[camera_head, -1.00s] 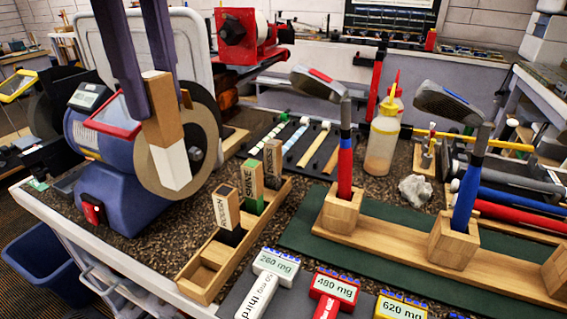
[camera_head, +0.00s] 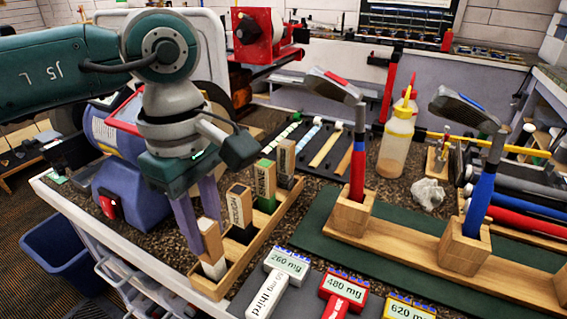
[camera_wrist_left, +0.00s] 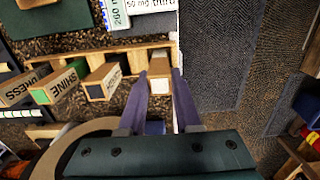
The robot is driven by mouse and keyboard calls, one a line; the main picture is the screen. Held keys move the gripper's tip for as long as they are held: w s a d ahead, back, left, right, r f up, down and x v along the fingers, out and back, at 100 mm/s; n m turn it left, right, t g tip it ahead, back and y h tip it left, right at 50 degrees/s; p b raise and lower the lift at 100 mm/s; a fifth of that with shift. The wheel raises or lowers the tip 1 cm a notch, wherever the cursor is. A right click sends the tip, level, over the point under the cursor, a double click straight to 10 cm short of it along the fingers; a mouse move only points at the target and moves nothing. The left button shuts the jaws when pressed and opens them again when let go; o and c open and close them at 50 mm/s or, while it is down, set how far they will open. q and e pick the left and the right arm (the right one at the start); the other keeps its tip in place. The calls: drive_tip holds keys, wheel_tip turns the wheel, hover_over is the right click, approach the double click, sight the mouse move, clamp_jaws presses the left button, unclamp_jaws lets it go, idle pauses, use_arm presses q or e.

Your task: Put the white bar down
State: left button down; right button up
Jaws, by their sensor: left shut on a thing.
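The white bar (camera_head: 214,270), a wooden block with a white lower end, is upright at the near end of the wooden rack (camera_head: 262,236). My left gripper (camera_head: 207,238) is shut on its upper wooden part, with a purple finger on each side. The white end is low within the near compartment; I cannot tell if it touches the floor. In the left wrist view the bar (camera_wrist_left: 159,86) sits between the fingers at the rack's end. My right gripper is not in view.
Blocks marked ROUGH (camera_head: 240,204), SHINE (camera_head: 265,182) and another (camera_head: 286,158) stand in the rack behind the bar. The blue grinder (camera_head: 128,190) is left of it. Weight-labelled boxes (camera_head: 287,263) lie in front right. A wooden club stand (camera_head: 400,245) is farther right.

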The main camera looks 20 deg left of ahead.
use_arm(q)
drive_tip(key=c, duration=0.6)
unclamp_jaws()
drive_tip(key=shift+r, duration=0.15)
